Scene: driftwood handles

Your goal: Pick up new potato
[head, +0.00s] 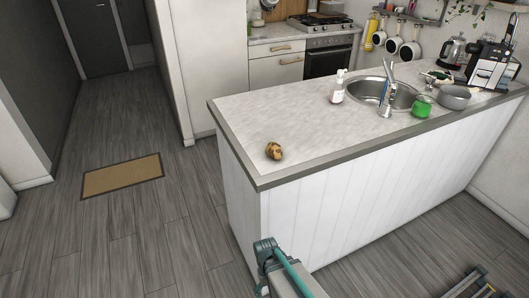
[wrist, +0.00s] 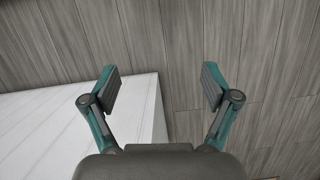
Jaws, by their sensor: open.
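The new potato (head: 274,151) is small, round and brown with a pale patch. It rests on the near left end of the counter in the head view, close to the front edge. In the wrist view my gripper (wrist: 160,88) is open and empty, with its two fingers wide apart over the floor and the white counter side. The potato is not in the wrist view.
Farther right stand a soap bottle (head: 338,87), a sink (head: 371,88), a green jar (head: 422,106), a pot (head: 455,97) and a coffee machine (head: 488,66). A brown mat (head: 122,176) lies on the open floor.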

